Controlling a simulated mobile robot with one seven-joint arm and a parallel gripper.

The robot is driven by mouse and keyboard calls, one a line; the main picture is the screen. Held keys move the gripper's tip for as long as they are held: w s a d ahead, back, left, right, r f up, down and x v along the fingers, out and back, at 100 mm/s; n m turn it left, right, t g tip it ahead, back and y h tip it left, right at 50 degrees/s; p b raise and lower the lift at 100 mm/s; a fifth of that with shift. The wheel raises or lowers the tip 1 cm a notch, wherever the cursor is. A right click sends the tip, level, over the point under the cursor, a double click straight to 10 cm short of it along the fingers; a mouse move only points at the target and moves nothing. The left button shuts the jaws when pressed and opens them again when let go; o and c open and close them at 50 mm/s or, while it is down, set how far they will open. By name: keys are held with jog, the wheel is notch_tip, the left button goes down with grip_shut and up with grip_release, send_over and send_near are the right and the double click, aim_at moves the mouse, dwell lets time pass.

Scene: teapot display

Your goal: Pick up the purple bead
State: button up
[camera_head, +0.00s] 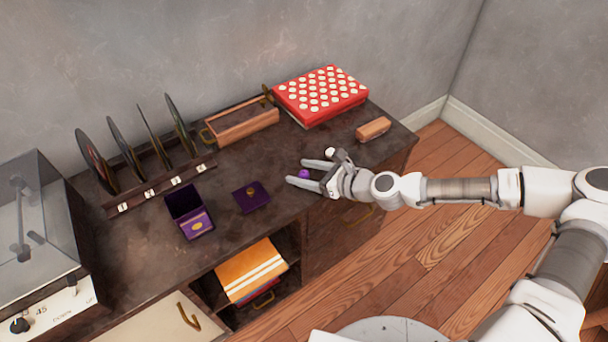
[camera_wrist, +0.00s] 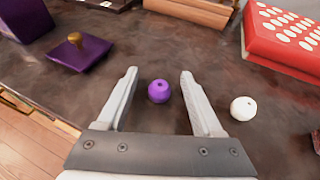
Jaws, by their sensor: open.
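The purple bead (camera_head: 304,174) is a small round ball with a hole on top, on the dark cabinet top. In the wrist view the bead (camera_wrist: 159,91) sits between the two fingers, near their tips, with clear gaps on both sides. My gripper (camera_head: 303,171) is open and low over the cabinet top, its fingers on either side of the bead. The fingers also show in the wrist view (camera_wrist: 158,77). Whether the bead is touched underneath cannot be seen.
A white bead (camera_wrist: 243,108) lies just right of the right finger. A red box with white dots (camera_head: 322,96), a wooden tray (camera_head: 243,128) and a tan block (camera_head: 373,129) stand behind. A purple box (camera_head: 190,212) and its knobbed lid (camera_head: 251,197) lie left.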

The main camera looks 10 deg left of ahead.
grip_shut()
jog(key=shift+r, duration=0.1)
dwell(0.3)
